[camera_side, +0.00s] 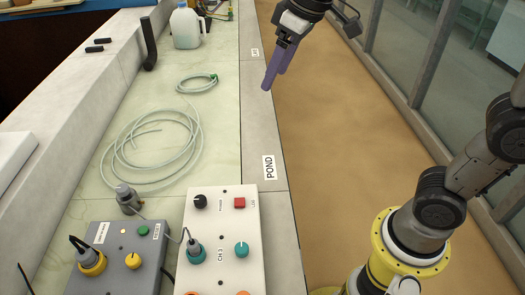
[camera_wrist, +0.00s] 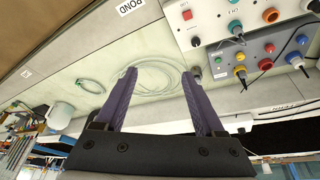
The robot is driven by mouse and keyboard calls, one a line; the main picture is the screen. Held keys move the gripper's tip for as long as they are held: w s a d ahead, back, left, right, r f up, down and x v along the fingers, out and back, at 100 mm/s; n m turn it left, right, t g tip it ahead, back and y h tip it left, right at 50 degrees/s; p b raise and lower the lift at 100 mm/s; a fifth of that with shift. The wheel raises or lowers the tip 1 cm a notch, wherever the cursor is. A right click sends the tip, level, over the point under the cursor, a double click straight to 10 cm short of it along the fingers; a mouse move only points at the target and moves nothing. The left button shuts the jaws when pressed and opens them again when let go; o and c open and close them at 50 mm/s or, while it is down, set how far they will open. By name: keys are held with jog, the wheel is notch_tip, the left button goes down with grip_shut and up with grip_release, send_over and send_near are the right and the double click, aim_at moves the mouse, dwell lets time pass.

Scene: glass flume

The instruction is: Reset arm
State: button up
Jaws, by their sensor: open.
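My gripper (camera_side: 274,76) hangs near the top middle of the side view, with its purple fingers pointing down. It is above the strip between the bench and the sandy floor of the flume. In the wrist view my gripper (camera_wrist: 160,82) shows its two purple fingers spread apart, with nothing between them. The gripper is open and empty, and touches nothing that I can see.
The bench on the left holds a white control box (camera_side: 225,240), a grey control box (camera_side: 118,258), a coiled pale hose (camera_side: 150,140), a smaller coil (camera_side: 197,84) and a plastic jug (camera_side: 186,27). The sandy flume floor (camera_side: 340,150) is clear. Glass panels (camera_side: 405,50) stand at right.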

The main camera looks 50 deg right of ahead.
jog(key=s+d+f+m+t, duration=0.15)
jog(key=s+d, duration=0.35)
jog(key=s, duration=0.6)
jog(key=s+f+m, duration=0.1)
jog(key=s+f, duration=0.6)
jog(key=shift+d+h, duration=0.4)
jog(key=shift+c, duration=0.2)
dwell(0.5)
jog(key=shift+m, duration=0.35)
